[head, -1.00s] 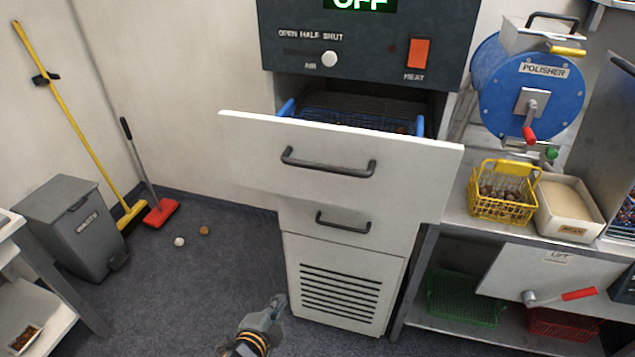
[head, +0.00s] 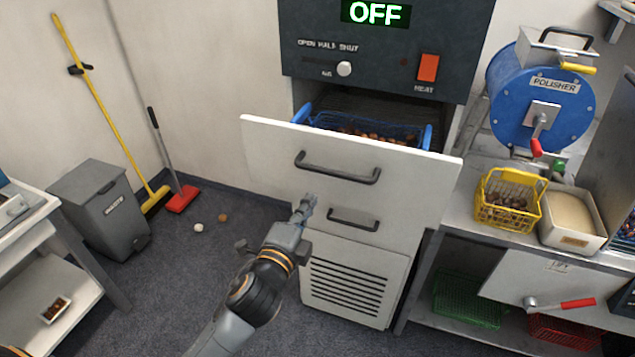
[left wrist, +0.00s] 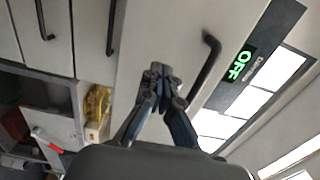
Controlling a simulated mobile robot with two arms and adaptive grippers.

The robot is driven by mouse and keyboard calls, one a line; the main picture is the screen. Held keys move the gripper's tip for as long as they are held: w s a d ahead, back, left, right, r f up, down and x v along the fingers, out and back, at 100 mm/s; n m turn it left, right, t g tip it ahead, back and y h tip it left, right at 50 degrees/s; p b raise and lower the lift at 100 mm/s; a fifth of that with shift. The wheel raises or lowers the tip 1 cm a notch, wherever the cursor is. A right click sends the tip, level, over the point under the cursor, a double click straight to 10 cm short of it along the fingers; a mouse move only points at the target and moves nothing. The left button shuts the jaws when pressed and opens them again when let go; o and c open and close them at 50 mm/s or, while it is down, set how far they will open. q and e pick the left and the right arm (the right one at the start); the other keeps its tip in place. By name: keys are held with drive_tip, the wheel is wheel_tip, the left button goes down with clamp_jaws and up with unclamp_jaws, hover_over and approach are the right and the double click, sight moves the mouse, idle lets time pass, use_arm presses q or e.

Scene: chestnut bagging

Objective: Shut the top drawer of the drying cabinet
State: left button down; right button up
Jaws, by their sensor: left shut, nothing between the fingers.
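The drying cabinet (head: 385,47) stands at the centre of the head view, its display reading OFF. Its top drawer (head: 270,139) is pulled out, with a dark bar handle (head: 337,170) on its white front. A blue basket (head: 428,137) with brown chestnuts sits inside the drawer. My left gripper (head: 308,203) is shut and empty, in front of the lower part of the top drawer's front, below and left of its handle. In the left wrist view the shut fingers (left wrist: 160,75) point at the white front (left wrist: 150,40); whether they touch cannot be told. My right gripper is not in view.
A lower drawer handle (head: 353,219) sits under the top drawer. At right, a bench holds a yellow basket (head: 508,203) and the blue polisher (head: 530,105). The floor between is mostly clear.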

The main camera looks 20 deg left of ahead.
sight(322, 181)
use_arm(q)
drive_tip(key=w+p, duration=0.1)
drive_tip(key=w, duration=0.4)
drive_tip(key=shift+w+d, duration=0.1)
drive_tip(key=shift+w, duration=0.1)
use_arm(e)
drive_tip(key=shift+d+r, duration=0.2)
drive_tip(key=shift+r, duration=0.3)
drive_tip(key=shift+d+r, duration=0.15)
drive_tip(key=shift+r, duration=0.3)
use_arm(q)
drive_tip(key=shift+w, duration=0.15)
